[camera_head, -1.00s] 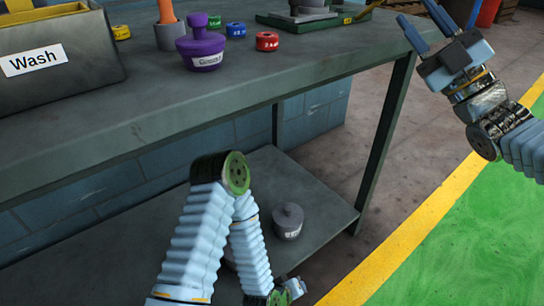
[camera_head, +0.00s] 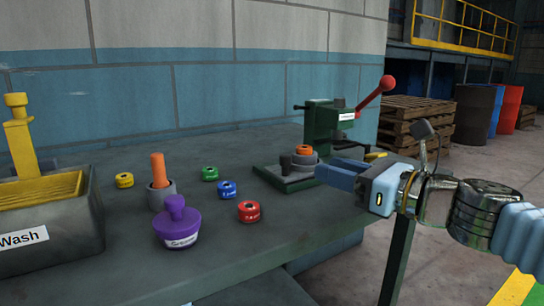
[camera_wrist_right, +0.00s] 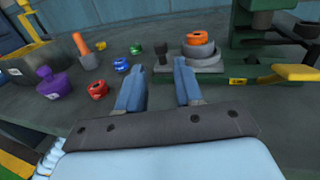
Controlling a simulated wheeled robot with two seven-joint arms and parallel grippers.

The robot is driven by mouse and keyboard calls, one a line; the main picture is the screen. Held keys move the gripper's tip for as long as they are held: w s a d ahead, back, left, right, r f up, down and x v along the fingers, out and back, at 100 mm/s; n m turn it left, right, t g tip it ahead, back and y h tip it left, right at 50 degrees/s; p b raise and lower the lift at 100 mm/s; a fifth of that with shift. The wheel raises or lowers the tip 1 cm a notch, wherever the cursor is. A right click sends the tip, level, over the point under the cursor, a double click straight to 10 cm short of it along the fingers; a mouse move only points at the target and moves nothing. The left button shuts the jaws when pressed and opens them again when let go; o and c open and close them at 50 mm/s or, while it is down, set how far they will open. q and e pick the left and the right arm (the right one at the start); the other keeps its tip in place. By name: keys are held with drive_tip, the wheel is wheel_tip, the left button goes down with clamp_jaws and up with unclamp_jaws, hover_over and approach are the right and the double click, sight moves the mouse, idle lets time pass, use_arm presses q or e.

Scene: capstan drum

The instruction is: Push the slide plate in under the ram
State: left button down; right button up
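The green press (camera_head: 322,125), with a red-knobbed lever, stands at the back right of the bench. The slide plate (camera_head: 288,178) appears to be the grey piece on its green base, with a dark upright knob (camera_head: 286,164) and an orange-topped grey part (camera_head: 303,154) on it. These sit in front of the press column, out to the side. In the right wrist view the knob (camera_wrist_right: 161,52) stands beyond my fingers. The ram cannot be made out clearly. My right gripper (camera_head: 340,173) is open and empty, just short of the plate; it also shows in the wrist view (camera_wrist_right: 160,82). My left gripper is out of view.
A purple labelled pot (camera_head: 177,222), an orange rod in a grey cup (camera_head: 159,172) and red (camera_head: 249,211), blue (camera_head: 227,189), green (camera_head: 210,173) and yellow (camera_head: 124,180) rings stand left of the press. The Wash bin (camera_head: 50,228) is at far left. The bench front is clear.

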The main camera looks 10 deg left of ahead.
sight(278, 172)
drive_tip(key=p+x, duration=0.1)
drive_tip(key=x, duration=1.2)
drive_tip(key=shift+a, duration=0.15)
clamp_jaws()
drive_tip(key=shift+w, duration=0.1)
